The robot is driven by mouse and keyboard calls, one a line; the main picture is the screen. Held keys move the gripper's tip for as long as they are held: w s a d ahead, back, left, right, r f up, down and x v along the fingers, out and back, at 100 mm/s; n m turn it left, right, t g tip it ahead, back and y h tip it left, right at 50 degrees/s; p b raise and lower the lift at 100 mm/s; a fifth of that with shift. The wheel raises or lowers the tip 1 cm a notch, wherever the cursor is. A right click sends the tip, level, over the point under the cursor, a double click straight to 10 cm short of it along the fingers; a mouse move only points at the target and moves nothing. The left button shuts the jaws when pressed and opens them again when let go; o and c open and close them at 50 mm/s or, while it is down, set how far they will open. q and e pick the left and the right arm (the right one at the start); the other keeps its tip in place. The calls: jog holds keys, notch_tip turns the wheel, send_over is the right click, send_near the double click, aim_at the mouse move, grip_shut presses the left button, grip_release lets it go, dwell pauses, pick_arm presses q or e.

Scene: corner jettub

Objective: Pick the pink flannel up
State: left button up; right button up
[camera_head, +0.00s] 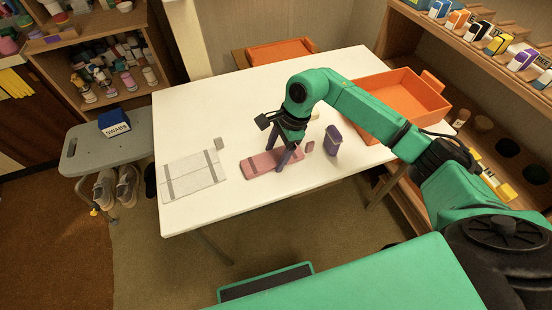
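The pink flannel (258,164) lies folded on the white table (215,110), near the table's front edge, with a darker band across it. My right gripper (287,161) points down over the flannel's right part. Its two fingers look spread apart, and their tips are at or just above the cloth; I cannot tell whether they touch it. The gripper hides part of the flannel. My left gripper is not in view.
A whitish folded cloth (193,176) with grey bands lies left of the flannel. A purple container (332,141) stands close on the right. An orange tray (402,100) is at the table's right. A grey stool (85,150) stands left.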

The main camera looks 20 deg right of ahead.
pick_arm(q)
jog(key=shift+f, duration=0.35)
pick_arm(e)
jog(key=f, duration=0.2)
jog(key=shift+s+a+f, duration=0.1)
jog(key=shift+s+f, duration=0.25)
jog(key=shift+w+a+r+p, duration=0.1)
jog(key=shift+a+r+p, duration=0.2)
jog(key=shift+r+p, duration=0.5)
jog(key=r, duration=0.1)
jog(key=r+p, duration=0.1)
jog(key=w+r+p, duration=0.1)
jog(key=r, duration=0.1)
jog(key=shift+a, duration=0.35)
jog(key=shift+d+r, duration=0.1)
jog(key=shift+r, duration=0.05)
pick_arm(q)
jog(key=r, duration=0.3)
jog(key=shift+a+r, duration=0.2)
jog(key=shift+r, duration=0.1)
pick_arm(e)
jog(key=shift+w+d, duration=0.1)
